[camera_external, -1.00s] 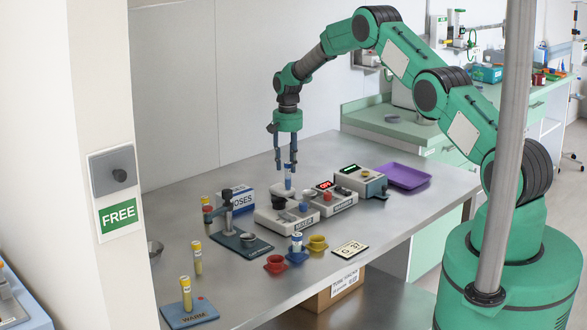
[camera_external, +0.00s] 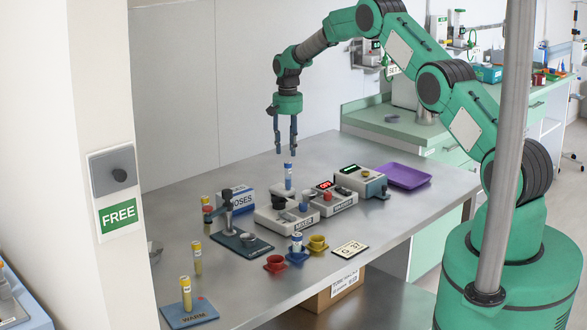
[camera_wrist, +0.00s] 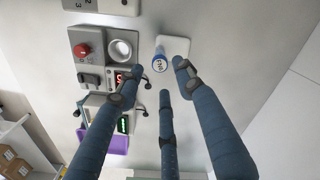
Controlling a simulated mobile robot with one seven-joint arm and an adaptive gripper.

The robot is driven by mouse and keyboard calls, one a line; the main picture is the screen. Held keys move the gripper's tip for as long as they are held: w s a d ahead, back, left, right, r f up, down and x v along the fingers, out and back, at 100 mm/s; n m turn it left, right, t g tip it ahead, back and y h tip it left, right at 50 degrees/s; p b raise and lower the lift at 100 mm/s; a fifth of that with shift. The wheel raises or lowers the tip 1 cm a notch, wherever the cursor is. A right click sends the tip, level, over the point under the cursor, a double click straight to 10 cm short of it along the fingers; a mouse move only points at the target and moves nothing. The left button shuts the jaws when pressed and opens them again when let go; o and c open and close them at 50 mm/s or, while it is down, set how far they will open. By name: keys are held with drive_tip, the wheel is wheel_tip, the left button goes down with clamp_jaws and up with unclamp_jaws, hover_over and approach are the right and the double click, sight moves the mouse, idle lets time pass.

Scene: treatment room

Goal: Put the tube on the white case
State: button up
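A blue-capped tube (camera_external: 288,176) stands upright behind the grey-white devices on the metal table. In the wrist view the tube (camera_wrist: 160,63) is seen from above, and it appears to stand on the edge of a small flat white case (camera_wrist: 178,46). In the external view the case is mostly hidden behind the devices. My gripper (camera_external: 285,152) is above the tube, fingers pointing down, apart and empty. In the wrist view its fingers (camera_wrist: 158,78) are spread and do not touch the tube.
The mixer (camera_external: 287,219) and washer (camera_external: 337,203) stand just in front of the tube. A purple tray (camera_external: 404,176) lies to the right. Yellow-capped tubes (camera_external: 197,258), coloured cups (camera_external: 275,264) and a warm pad (camera_external: 190,314) are at the front left. Free table lies behind the tube.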

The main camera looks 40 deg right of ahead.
drive_tip(key=s+a+r+n+t, duration=0.1)
drive_tip(key=s+a+r, duration=0.25)
drive_tip(key=r, duration=0.65)
drive_tip(key=s+a+r+n, duration=0.1)
drive_tip(key=s+a+r, duration=0.3)
drive_tip(key=r, duration=0.7)
drive_tip(key=s+a+r+n+t, duration=0.1)
drive_tip(key=s+a+r, duration=0.2)
drive_tip(key=s+r, duration=0.45)
drive_tip(key=s+a+r+n+t, duration=0.1)
drive_tip(key=s+a+r, duration=0.2)
drive_tip(key=s+r, duration=0.5)
drive_tip(key=s+a+r+n+t, duration=0.1)
drive_tip(key=s+a+r, duration=0.15)
drive_tip(key=s, duration=0.75)
drive_tip(key=s+a+r+n, duration=0.1)
drive_tip(key=s+a+r, duration=0.15)
drive_tip(key=s, duration=0.75)
drive_tip(key=s+a+f+n, duration=0.1)
drive_tip(key=s+f, duration=0.1)
drive_tip(key=s, duration=0.7)
drive_tip(key=s+a+f+n+t, duration=0.1)
drive_tip(key=s+f, duration=0.1)
drive_tip(key=s, duration=0.8)
drive_tip(key=shift+s+a+f+t, duration=0.25)
drive_tip(key=shift+t, duration=0.05)
drive_tip(key=shift+f, duration=0.1)
